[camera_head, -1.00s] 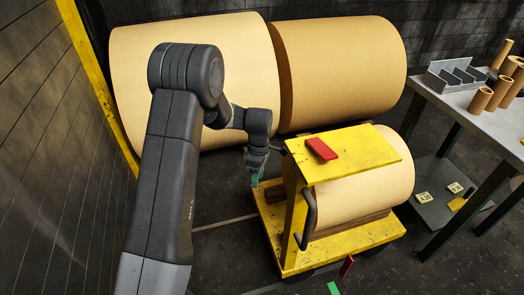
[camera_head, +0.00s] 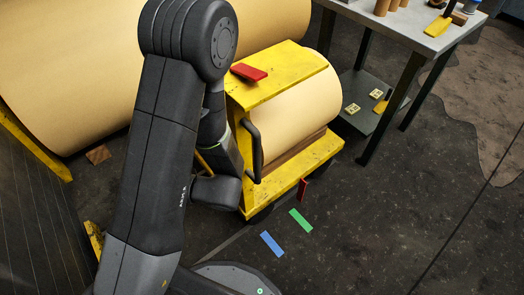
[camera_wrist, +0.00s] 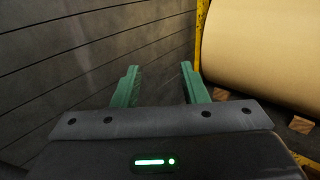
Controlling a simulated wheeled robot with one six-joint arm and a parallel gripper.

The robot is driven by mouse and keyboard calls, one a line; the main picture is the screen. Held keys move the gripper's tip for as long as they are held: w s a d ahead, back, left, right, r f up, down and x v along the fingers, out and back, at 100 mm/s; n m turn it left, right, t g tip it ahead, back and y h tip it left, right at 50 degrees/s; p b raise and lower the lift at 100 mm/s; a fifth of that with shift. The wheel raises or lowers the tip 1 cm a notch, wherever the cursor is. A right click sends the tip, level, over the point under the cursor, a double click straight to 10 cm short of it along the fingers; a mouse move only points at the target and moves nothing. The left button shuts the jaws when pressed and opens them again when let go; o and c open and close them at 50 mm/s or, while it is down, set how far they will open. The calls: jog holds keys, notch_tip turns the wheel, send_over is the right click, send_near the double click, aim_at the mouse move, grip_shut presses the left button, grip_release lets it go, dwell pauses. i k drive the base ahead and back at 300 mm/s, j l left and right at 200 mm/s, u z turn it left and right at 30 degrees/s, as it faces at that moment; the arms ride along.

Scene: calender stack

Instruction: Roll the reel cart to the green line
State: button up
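The reel cart (camera_head: 270,90) is a yellow frame holding a tan paper reel (camera_head: 295,120). It has a black handle (camera_head: 253,150) on its near side, a red block (camera_head: 249,72) on its top plate, and a red tab (camera_head: 303,188) low at the front. The green line (camera_head: 301,220) is a short strip on the floor just in front of the cart, apart from it. My gripper (camera_wrist: 158,85) is open and empty in the wrist view, its green fingers facing a dark wall. In the head view my arm hides the fingers and part of the cart's left side.
A blue strip (camera_head: 272,244) lies beside the green one. A large paper roll (camera_head: 70,70) stands behind at left; it also shows in the wrist view (camera_wrist: 265,50). A grey table (camera_head: 415,30) with cardboard tubes stands at right. Dark floor at front right is clear.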

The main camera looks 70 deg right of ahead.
aim_at(277, 122)
jog(key=k+l+z, duration=0.1)
jog(key=z, duration=1.65)
